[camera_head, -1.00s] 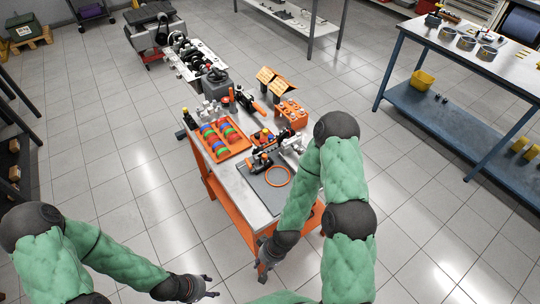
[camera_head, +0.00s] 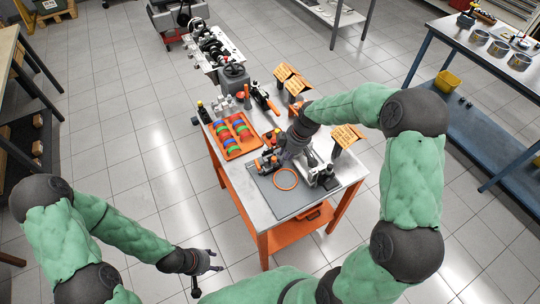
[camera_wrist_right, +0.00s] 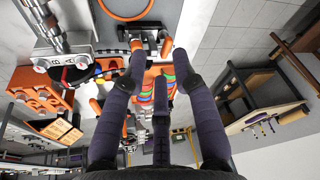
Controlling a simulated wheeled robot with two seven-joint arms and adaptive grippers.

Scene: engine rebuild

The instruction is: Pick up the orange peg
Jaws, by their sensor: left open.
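I cannot pick out the orange peg with certainty. Small orange and dark parts (camera_head: 265,164) lie on the table left of my right gripper (camera_head: 290,152). That gripper reaches over the table, close above the parts there. In the right wrist view its fingers (camera_wrist_right: 160,68) are spread, with nothing seen held between them. Orange pieces show beyond the fingertips there; whether they touch is unclear. My left gripper (camera_head: 214,262) is open and empty, low in front of the table, away from the parts.
An orange tray (camera_head: 230,157) of coloured rings stands on the left of the table. A grey mat (camera_head: 283,206) with an orange ring (camera_head: 275,180) lies at the front. Orange roofed holders (camera_head: 293,82) and tools crowd the back. The mat's front is clear.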

